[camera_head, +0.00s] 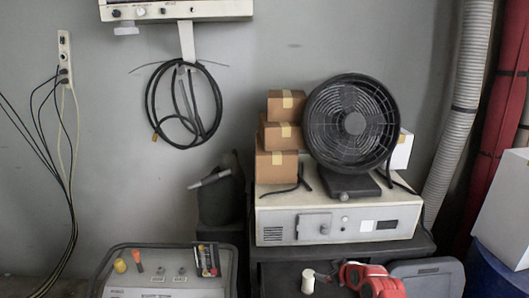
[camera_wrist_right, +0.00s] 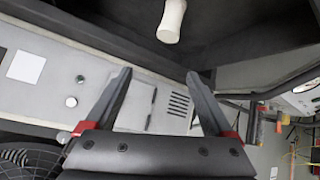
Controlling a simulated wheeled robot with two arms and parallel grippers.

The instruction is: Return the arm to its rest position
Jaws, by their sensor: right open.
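My right gripper (camera_head: 338,276) is at the bottom of the head view, with red parts on the hand and dark fingers pointing left. In the right wrist view the right gripper (camera_wrist_right: 158,78) shows two dark fingers spread apart with nothing between them. A white cylinder (camera_head: 308,281) stands on the dark surface just left of the right gripper, apart from it. The white cylinder (camera_wrist_right: 171,20) also shows in the right wrist view, beyond the fingertips. My left gripper is not in view.
A pale instrument box (camera_head: 300,220) on the black cabinet carries a black fan (camera_head: 350,120) and stacked cardboard boxes (camera_head: 277,165). A control panel (camera_head: 165,285) stands at lower left. A blue barrel (camera_head: 490,272) and red pipes (camera_head: 500,130) are at right.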

